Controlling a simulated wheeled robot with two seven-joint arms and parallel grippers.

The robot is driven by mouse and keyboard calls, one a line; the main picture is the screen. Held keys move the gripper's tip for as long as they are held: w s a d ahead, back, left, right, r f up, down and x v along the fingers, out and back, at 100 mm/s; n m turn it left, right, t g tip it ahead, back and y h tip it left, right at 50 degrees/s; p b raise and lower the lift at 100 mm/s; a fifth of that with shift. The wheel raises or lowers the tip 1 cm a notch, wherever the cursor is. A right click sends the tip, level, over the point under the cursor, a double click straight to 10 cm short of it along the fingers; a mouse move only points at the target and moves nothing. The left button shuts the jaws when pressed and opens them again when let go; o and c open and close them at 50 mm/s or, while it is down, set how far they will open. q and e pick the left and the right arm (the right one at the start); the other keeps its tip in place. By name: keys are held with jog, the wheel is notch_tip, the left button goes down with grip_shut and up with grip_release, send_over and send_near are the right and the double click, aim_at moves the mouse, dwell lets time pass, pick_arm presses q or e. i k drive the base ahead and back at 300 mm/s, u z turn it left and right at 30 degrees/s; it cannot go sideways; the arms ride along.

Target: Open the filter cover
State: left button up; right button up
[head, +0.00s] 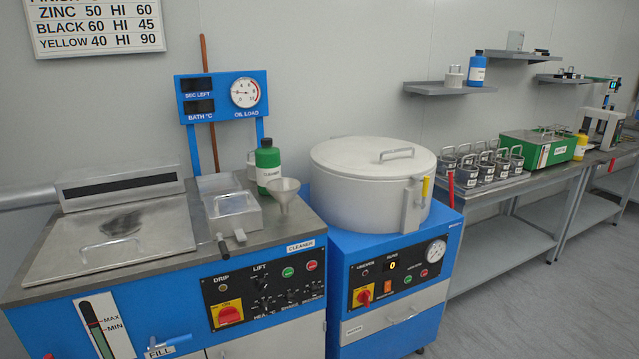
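No part is labelled as a filter cover. A small grey metal box (236,222) with a lid and a bar handle on top sits on the cleaner machine's steel top, and it may be the filter housing. Its lid (230,202) looks shut. A latch lever with black ends (231,239) is at its front edge. Neither of my grippers is in view.
The cleaner machine's large lid (118,240) is closed. A green bottle (268,166) and a funnel (284,196) stand close behind and right of the box. A round white-lidded drum (372,190) is to the right. The floor (520,300) at right is clear.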

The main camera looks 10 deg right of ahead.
aim_at(237, 214)
jog(key=z, duration=0.9)
jog(key=i, duration=0.95)
jog(key=u, duration=1.85)
